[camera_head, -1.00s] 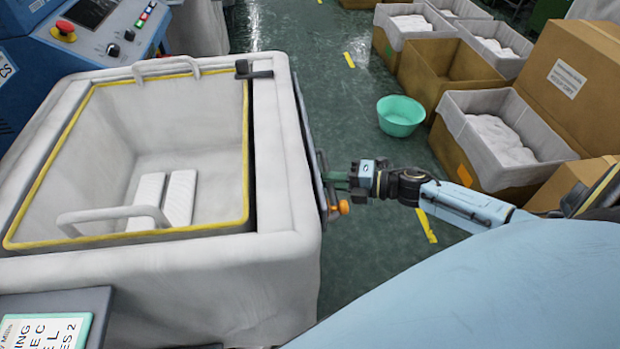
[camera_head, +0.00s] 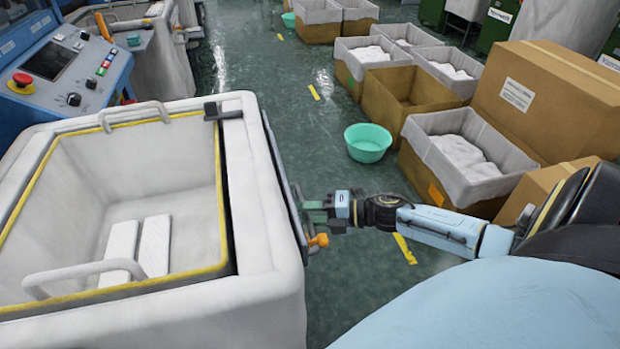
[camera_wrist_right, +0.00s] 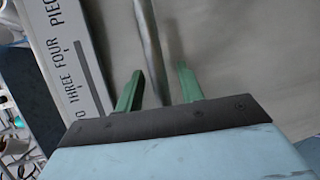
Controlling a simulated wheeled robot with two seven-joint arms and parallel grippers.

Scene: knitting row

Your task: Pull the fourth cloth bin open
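A large white cloth bin (camera_head: 262,215) with a yellow-edged opening stands at the left in the head view. Two pale folded pieces (camera_head: 137,248) lie inside it. I cannot tell whether it is the fourth bin. My right gripper (camera_head: 309,211) is at the outside of the bin's right side, beside an orange knob (camera_head: 318,240). In the right wrist view my green fingers (camera_wrist_right: 160,85) are apart, with a grey metal bar (camera_wrist_right: 150,40) between them. No finger is visibly closed on the bar. My left gripper is not in view.
A blue machine with a control panel (camera_head: 65,60) stands at the upper left. A mint basin (camera_head: 367,143) and cardboard boxes (camera_head: 545,100) line the aisle's right. A label strip (camera_wrist_right: 65,60) shows in the wrist view.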

